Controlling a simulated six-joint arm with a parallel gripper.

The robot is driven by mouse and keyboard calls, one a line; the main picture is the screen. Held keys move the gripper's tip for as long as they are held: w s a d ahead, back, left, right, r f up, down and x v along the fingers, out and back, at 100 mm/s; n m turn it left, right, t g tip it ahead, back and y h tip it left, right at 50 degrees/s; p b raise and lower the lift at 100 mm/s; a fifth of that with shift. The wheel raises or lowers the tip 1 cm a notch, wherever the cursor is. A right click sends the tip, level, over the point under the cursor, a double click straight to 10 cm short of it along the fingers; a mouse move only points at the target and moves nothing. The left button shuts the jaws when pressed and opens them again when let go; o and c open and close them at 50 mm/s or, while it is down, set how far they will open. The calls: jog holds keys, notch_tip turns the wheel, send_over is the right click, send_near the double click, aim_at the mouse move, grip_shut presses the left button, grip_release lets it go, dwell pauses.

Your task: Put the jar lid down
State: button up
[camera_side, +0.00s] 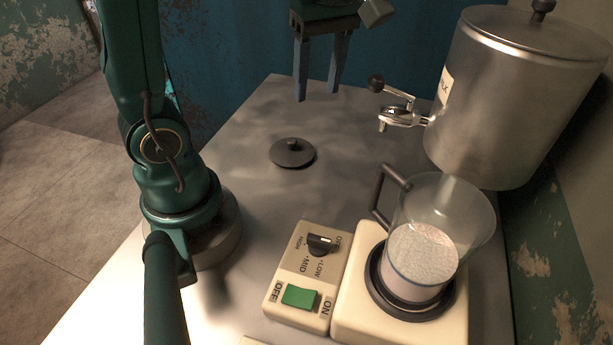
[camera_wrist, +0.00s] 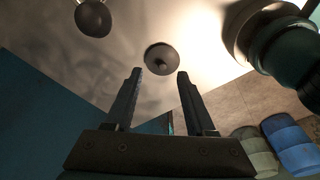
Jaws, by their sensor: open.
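The jar lid (camera_side: 292,153) is a dark round disc with a small knob. It lies flat on the grey table (camera_side: 252,120), knob up. It also shows in the wrist view (camera_wrist: 162,60), beyond my fingertips. My gripper (camera_side: 319,98) hangs above the table's far side with its two fingers pointing down. It is open and empty, up and behind the lid and apart from it. In the wrist view my gripper (camera_wrist: 157,70) shows a clear gap between its fingers. The glass jar (camera_side: 437,240) stands uncovered on the hot plate at the right, with whitish milk inside.
A steel milk tank (camera_side: 520,95) with a tap (camera_side: 400,117) stands at the back right. The cream control box (camera_side: 307,275) has a green switch and a dark knob. Bare table surrounds the lid. Blue and greenish barrels (camera_wrist: 290,143) show in the wrist view.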

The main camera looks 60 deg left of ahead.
jog(key=s+d+f+m+t+h, duration=0.1)
jog(key=s+d+m+t, duration=0.4)
jog(key=m, duration=1.3)
jog(key=shift+s+d+f+t+h, duration=0.3)
jog(key=shift+s+d+h, duration=0.1)
jog(key=shift+s+d, duration=0.55)
jog(key=shift+s+a, duration=0.1)
jog(key=shift+a, duration=0.05)
